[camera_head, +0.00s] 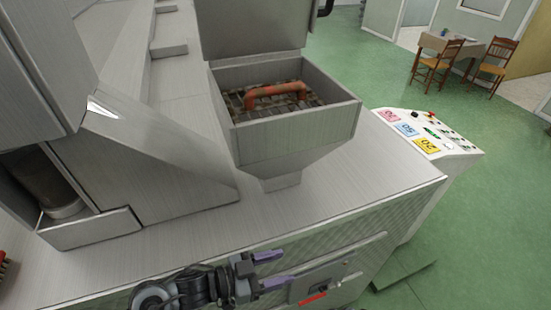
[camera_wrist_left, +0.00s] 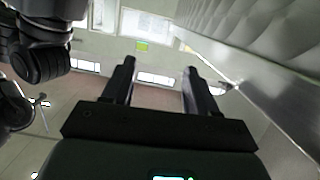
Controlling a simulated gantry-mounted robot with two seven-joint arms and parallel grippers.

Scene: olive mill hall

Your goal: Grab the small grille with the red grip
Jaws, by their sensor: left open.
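The small grille (camera_head: 308,98) lies inside a square metal hopper (camera_head: 296,135) in the head view, with its red grip (camera_head: 275,90) arched across the top. My left gripper (camera_head: 277,270) is at the bottom of the head view, in front of the machine's front side and well below and apart from the grille. Its purple-tipped fingers are apart and nothing shows between them. In the left wrist view the two dark fingers (camera_wrist_left: 157,85) are spread and empty, and the grille is not seen there. My right gripper is not seen.
A raised metal lid (camera_head: 252,30) stands behind the hopper. Sloped metal housing (camera_head: 150,140) rises to its left. A control panel (camera_head: 425,132) with coloured labels is at the right. The metal top (camera_head: 330,195) before the hopper is clear. A table and chairs (camera_head: 430,63) stand far off.

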